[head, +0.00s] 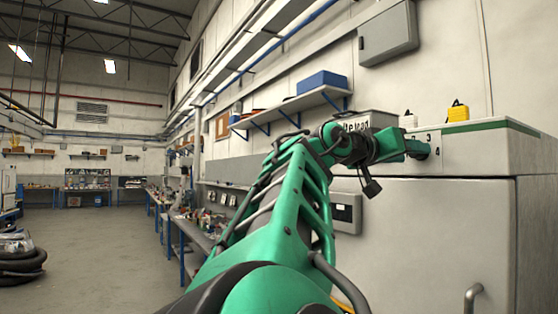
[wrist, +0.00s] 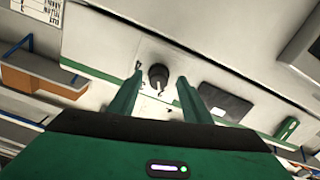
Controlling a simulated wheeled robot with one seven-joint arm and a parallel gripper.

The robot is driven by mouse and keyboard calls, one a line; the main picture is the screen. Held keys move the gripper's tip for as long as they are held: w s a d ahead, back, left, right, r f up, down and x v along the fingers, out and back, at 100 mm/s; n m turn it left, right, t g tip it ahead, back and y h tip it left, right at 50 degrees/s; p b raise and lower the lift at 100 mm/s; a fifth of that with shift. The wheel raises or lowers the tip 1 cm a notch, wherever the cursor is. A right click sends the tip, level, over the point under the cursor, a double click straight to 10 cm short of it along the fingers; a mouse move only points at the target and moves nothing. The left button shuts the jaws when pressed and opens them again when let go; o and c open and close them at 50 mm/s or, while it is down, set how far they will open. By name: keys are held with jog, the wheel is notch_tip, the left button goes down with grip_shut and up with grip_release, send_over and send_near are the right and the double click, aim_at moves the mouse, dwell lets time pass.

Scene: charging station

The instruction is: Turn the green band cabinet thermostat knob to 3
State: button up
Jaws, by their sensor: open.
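The white cabinet (head: 440,220) with a green band (head: 490,126) along its top edge stands at the right in the head view. My gripper (head: 412,149) is at the upper front of this cabinet, just below the band. In the wrist view a dark round knob (wrist: 158,76) sits on the pale panel, with small dark marks around it, too small to read surely. My open gripper (wrist: 159,79) has one green finger on each side of the knob, with visible gaps. In the head view a dark part at the fingertips may be the knob; a "3" shows above it.
Yellow-topped items (head: 458,111) and a white lettered box (head: 370,121) are on or behind the cabinet top. A handle (head: 473,297) sticks out from the cabinet door. A wall shelf (head: 290,105) holds a blue box (head: 322,82). Open floor (head: 110,240) lies to the left.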

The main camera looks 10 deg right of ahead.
jog(key=shift+x, duration=0.8)
jog(key=shift+c, duration=0.5)
jog(key=c, duration=0.9)
jog(key=shift+c, duration=0.2)
jog(key=shift+m, duration=0.3)
jog(key=m, duration=1.1)
jog(key=shift+w+a, duration=0.15)
jog(key=shift+w, duration=0.05)
